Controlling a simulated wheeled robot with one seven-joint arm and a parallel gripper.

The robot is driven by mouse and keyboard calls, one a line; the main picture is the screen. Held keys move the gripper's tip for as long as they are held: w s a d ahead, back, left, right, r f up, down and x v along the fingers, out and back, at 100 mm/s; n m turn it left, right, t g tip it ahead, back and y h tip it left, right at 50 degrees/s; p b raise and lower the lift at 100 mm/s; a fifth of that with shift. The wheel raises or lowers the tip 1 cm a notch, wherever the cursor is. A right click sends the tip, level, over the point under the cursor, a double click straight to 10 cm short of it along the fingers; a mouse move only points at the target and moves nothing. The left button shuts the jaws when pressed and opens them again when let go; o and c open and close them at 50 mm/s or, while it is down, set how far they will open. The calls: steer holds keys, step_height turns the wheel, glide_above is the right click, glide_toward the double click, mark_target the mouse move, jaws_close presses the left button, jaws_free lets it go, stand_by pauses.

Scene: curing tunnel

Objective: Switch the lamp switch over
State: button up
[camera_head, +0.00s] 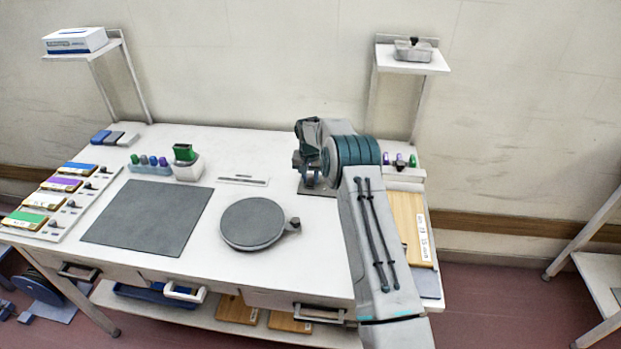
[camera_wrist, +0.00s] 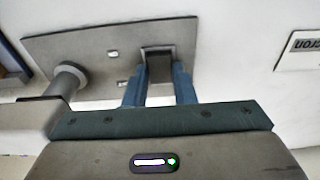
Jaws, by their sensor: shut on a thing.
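In the wrist view, a grey plate (camera_wrist: 100,45) carries a dark block-like switch (camera_wrist: 160,68) in a raised frame. The two blue fingers of my gripper (camera_wrist: 159,82) stand on either side of the switch and are shut on it. Two small pale marks or lights show on the plate left of the switch. In the head view, a dark edge of the plate (camera_head: 325,191) shows at the table's back right, below my wrist. My arm hides the switch and fingertips there.
A grey round post (camera_wrist: 68,80) rises from the plate beside my fingers. In the head view, a round grey turntable (camera_head: 252,223) and a dark mat (camera_head: 147,217) lie to the left. A wooden board (camera_head: 408,228) lies right of my arm. A shelf (camera_head: 412,62) stands behind.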

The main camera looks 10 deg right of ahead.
steer(key=o, duration=1)
steer(key=shift+s+a+r+b, duration=0.1)
steer(key=shift+s+r+b, duration=0.35)
steer(key=shift+r, duration=1.85)
steer(key=shift+s+a+r+b, duration=0.15)
steer(key=shift+r+b, duration=0.45)
steer(key=shift+r, duration=1.7)
steer(key=shift+s+r+b, duration=0.3)
steer(key=shift+r+b, duration=0.25)
steer(key=shift+r, duration=1.75)
